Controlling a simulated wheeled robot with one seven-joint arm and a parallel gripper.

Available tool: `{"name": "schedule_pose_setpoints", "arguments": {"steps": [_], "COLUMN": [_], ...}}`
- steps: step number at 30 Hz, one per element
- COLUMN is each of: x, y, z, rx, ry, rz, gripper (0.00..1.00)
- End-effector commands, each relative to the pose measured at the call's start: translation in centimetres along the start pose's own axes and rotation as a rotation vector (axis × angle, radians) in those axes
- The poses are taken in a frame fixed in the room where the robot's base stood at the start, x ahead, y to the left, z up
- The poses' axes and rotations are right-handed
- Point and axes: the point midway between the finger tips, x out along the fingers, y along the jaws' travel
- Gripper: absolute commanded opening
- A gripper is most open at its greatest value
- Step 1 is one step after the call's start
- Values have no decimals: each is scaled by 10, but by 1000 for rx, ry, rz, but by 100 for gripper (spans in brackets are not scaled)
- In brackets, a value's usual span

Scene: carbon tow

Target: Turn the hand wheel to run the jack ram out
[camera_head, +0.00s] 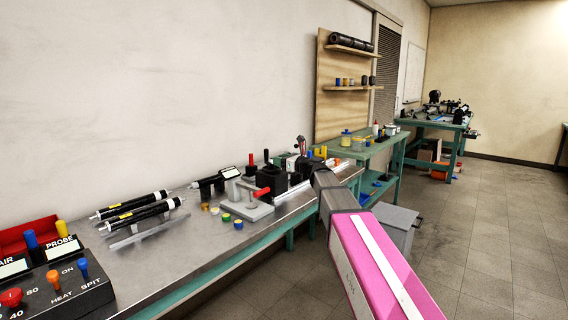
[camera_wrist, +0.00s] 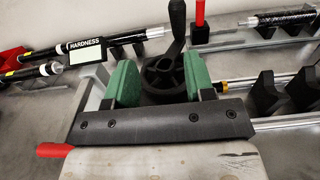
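The black hand wheel (camera_wrist: 163,72), with spokes and an upright crank handle, is at the top middle of the wrist view. The dark finger bar hides what lies below the wheel. A thin rod with a brass-coloured collar (camera_wrist: 222,86) runs to the right of the wheel; I cannot tell whether it is the ram. In the head view, my gripper (camera_head: 299,166) reaches over the bench, and its fingers are too small to read.
Black V-blocks (camera_wrist: 268,98) lie right of the wheel. Black tubes (camera_head: 135,210) and a control box (camera_head: 55,285) occupy the left end. The floor at right is mostly clear.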

Motion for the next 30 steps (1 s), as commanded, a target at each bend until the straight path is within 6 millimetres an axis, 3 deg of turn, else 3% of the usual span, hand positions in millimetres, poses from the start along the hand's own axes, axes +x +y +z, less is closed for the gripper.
{"name": "schedule_pose_setpoints", "arguments": {"steps": [8, 30], "x": [-4, -60], "y": [0, 0], "z": [0, 0], "rx": [0, 0], "ry": [0, 0], "rz": [0, 0], "gripper": [49, 49]}}
